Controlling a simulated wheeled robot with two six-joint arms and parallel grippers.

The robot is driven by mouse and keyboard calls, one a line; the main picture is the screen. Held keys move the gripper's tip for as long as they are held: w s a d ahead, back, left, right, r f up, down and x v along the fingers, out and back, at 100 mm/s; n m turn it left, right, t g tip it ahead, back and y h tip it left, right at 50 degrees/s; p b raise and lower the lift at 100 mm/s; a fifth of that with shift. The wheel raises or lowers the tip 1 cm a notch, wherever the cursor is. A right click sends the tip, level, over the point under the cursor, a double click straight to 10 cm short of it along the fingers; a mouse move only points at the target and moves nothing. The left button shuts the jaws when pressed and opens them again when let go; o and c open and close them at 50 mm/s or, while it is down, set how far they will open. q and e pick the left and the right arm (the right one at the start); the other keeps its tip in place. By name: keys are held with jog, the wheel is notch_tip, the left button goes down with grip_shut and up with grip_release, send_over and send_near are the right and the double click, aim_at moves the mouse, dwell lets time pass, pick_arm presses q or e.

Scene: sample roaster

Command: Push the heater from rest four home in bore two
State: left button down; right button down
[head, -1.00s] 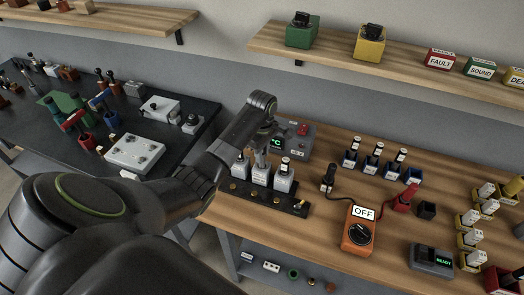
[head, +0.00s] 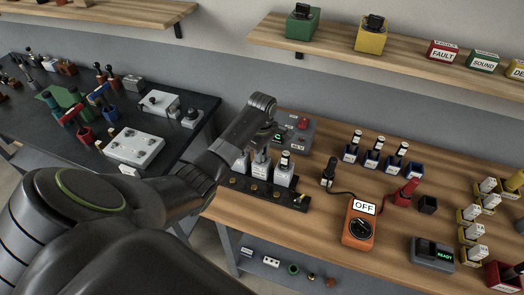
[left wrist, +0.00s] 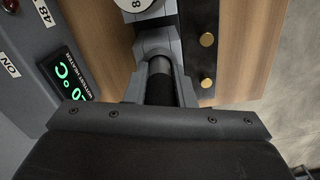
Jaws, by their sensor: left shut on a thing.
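My left gripper (head: 264,142) is over the middle of three pale bore blocks (head: 260,170) on a dark base strip. In the left wrist view the gripper (left wrist: 160,70) is shut on a dark cylindrical heater (left wrist: 160,88), seen nearly end-on between its grey fingers. How deep the heater sits in bore two cannot be told. A heater (head: 285,160) stands in the right-hand block; a white round top marked 8 (left wrist: 136,4) shows beyond my fingers. My right gripper is not in view.
A grey heater control box (head: 297,133) with a green display and red button stands close behind the blocks. Brass buttons (left wrist: 207,40) line the dark base.

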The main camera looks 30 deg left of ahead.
pick_arm(q)
jog(key=shift+f, duration=0.5)
jog(key=shift+r+p, duration=1)
jog(key=shift+r, duration=2.1)
